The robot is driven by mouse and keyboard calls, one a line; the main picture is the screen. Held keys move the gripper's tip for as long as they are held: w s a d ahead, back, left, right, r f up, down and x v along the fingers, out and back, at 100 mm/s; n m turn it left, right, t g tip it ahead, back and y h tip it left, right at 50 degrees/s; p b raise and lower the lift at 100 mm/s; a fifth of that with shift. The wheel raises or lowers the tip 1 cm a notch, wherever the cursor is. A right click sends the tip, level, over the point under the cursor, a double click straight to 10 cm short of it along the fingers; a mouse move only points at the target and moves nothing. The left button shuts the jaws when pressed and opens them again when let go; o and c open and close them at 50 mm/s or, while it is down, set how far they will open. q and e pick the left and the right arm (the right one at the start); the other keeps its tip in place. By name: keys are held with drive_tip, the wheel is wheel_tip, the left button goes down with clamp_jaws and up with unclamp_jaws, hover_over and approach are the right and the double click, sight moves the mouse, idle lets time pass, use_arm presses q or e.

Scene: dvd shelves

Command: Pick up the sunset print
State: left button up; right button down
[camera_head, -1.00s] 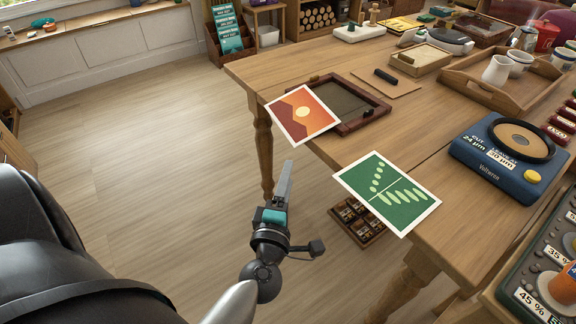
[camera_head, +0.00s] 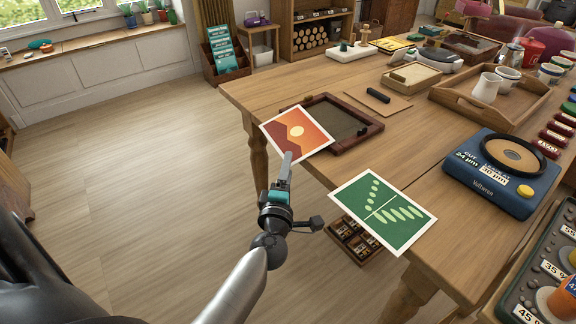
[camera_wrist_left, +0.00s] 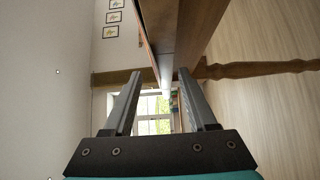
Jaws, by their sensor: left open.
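The sunset print (camera_head: 310,131), an orange and red card with a pale sun and white border, lies at the table's left edge. Its left corner sticks out past the edge, and its right part rests on a dark wooden tray (camera_head: 352,128). My left gripper (camera_head: 287,156) is at the print's near lower edge, its fingertips overlapping that edge in the head view. Contact cannot be told. My right gripper is not in view.
A green leaf print (camera_head: 385,212) overhangs the table's near edge. A blue scale (camera_head: 490,180) and a wooden tray with a jug (camera_head: 487,87) stand to the right. The floor (camera_head: 130,190) left of the table (camera_head: 395,155) is clear.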

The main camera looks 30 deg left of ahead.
use_arm(q)
drive_tip(key=shift+w, duration=0.1)
drive_tip(key=shift+c, duration=0.4)
clamp_jaws()
idle(0.5)
idle(0.5)
wheel_tip(320, 180, up, 2)
drive_tip(key=p, duration=0.2)
drive_tip(key=shift+r+p, duration=0.2)
drive_tip(key=shift+p, duration=0.2)
